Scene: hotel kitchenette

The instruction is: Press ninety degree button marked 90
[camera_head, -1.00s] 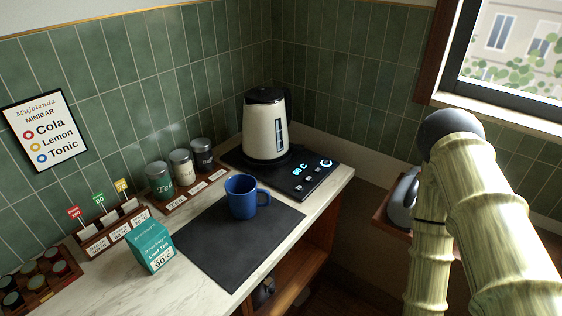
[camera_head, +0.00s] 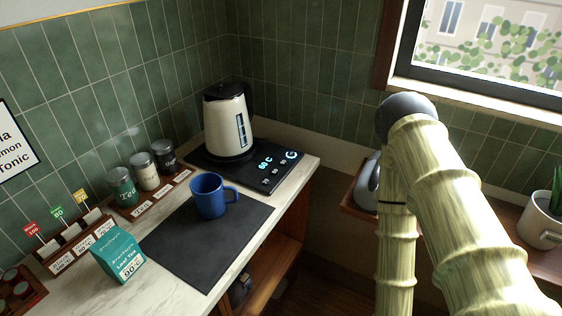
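The kettle's black base panel (camera_head: 250,176) lies at the far right corner of the counter. A lit blue readout (camera_head: 265,163) on it seems to show 60 C. Small pale button marks (camera_head: 271,179) sit in front of the readout, too small to read, so I cannot tell which is marked 90. A lit ring symbol (camera_head: 291,155) is at the panel's right. The cream and black kettle (camera_head: 228,122) stands upright on the panel's left part. My bamboo-patterned arm fills the right side, apart from the panel. My gripper is not visible.
A blue mug (camera_head: 208,196) stands on a dark mat (camera_head: 197,245). A teal tea box (camera_head: 117,255) marked 90°C, several jars (camera_head: 143,170) and small signs (camera_head: 56,216) are left. A potted plant (camera_head: 540,222) is right. A rounded grey object (camera_head: 368,184) is partly hidden by my arm.

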